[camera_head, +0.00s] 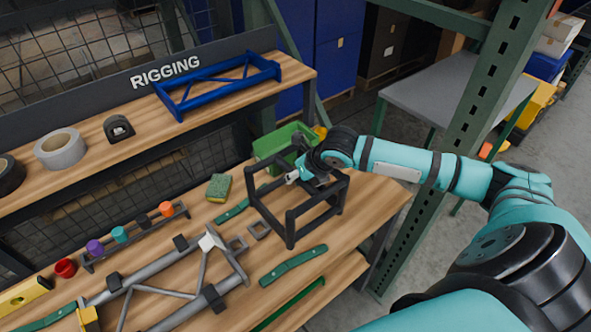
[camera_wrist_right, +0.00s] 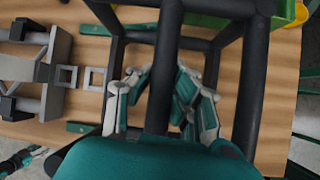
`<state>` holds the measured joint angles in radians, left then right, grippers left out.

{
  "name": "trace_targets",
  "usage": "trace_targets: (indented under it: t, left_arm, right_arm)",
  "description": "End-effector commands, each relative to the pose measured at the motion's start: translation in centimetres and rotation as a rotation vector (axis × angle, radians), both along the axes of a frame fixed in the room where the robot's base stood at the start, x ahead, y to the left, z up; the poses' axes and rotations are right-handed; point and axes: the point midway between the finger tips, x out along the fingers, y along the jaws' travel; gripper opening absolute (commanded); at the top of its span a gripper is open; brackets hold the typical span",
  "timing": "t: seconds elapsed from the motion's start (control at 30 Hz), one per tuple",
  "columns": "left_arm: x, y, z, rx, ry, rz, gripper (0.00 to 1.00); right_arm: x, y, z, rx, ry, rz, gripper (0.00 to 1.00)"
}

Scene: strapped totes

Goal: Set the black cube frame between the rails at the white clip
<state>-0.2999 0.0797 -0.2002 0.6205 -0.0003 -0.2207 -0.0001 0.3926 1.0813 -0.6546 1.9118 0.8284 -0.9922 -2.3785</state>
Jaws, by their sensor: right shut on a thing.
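The black cube frame (camera_head: 290,230) is at the right part of the wooden bench, upright; I cannot tell whether its base touches the bench. My right gripper (camera_head: 306,178) comes in from the right and is shut on a top bar of it. In the right wrist view the fingers (camera_wrist_right: 161,98) close around a dark bar of the frame (camera_wrist_right: 257,75). The white clip (camera_head: 210,241) sits on the grey rail assembly, left of the frame. Two grey rails (camera_head: 140,278) run toward the lower left.
Green strips (camera_head: 294,265) lie beside the frame. A small grey square ring (camera_head: 258,229) lies between clip and frame. A sponge (camera_head: 219,187) and a green bin (camera_head: 270,147) stand behind. A raised shelf (camera_head: 220,97) holds a blue frame (camera_head: 190,100) and tape.

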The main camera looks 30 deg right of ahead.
Motion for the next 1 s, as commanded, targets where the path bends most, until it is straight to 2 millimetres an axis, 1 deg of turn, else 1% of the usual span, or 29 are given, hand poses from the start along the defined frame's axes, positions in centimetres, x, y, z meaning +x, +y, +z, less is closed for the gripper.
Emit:
trace_targets:
  t: [0.1, 0.2, 0.5, 0.53, 0.7, 1.0]
  left_arm:
    - [0.0, 0.0, 0.4, 0.000, 0.000, 0.000, 0.40]
    - [0.0, 0.0, 0.5, 0.000, 0.000, 0.000, 0.40]
    - [0.0, 0.0, 0.4, 0.000, -0.001, 0.000, 0.40]
    - [0.0, 0.0, 0.4, 0.000, -0.001, 0.000, 0.40]
    - [0.0, 0.0, 0.4, 0.000, -0.001, 0.000, 0.40]
    - [0.0, 0.0, 0.4, 0.000, -0.001, 0.001, 0.40]
  right_arm:
    - [0.1, 0.1, -1.3, 0.003, -0.004, 0.000, 0.00]
    - [0.2, 0.0, -2.0, 0.000, -0.007, 0.001, 0.00]
    - [0.2, 0.0, -2.2, 0.000, -0.007, 0.001, 0.00]
    - [0.0, 0.0, -2.5, -0.001, 0.001, 0.000, 0.18]
    - [0.0, 0.0, -2.5, -0.001, 0.001, 0.000, 0.39]
    - [-0.1, 0.0, -2.2, -0.002, 0.000, 0.001, 0.39]
